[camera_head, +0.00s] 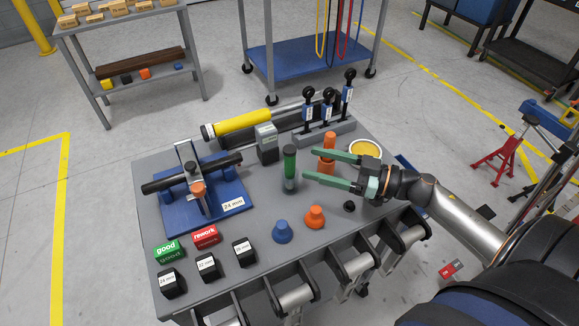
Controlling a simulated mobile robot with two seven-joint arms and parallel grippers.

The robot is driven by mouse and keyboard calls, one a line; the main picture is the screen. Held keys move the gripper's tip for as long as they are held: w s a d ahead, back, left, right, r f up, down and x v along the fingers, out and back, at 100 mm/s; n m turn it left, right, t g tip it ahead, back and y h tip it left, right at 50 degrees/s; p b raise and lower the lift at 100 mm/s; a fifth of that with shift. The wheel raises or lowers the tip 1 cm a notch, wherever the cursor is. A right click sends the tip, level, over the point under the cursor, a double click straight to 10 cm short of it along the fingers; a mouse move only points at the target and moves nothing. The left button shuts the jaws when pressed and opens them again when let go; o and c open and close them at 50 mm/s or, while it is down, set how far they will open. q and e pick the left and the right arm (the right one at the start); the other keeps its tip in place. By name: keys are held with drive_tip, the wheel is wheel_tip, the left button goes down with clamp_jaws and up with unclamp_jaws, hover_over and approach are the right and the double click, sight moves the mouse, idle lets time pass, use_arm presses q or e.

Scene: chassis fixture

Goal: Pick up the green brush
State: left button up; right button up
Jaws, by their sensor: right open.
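The green brush (289,162) stands upright on the grey workbench, with a green upper part and a greyish lower part. My right gripper (307,162) comes in from the right with two green fingers. It is open, and its fingertips point left toward the brush. The tips appear just right of the brush, with nothing between them at the brush itself. Whether they touch it cannot be told. An orange upright piece (328,140) shows behind the gripper, partly hidden by a finger. My left gripper is not in view.
The grey workbench (155,150) holds a blue fixture (235,192) with a black bar, a yellow cylinder (243,121), a grey box (266,143), a yellow dish (365,149), and blue (283,232) and orange (315,218) knobs. Labelled blocks stand front left. Black-handled clamps stand behind.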

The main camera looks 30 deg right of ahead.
sight(290, 152)
drive_tip(key=shift+r+x, duration=0.2)
drive_tip(key=shift+x, duration=3.3)
drive_tip(key=shift+w+d, duration=0.1)
drive_tip(key=shift+d, duration=0.1)
clamp_jaws()
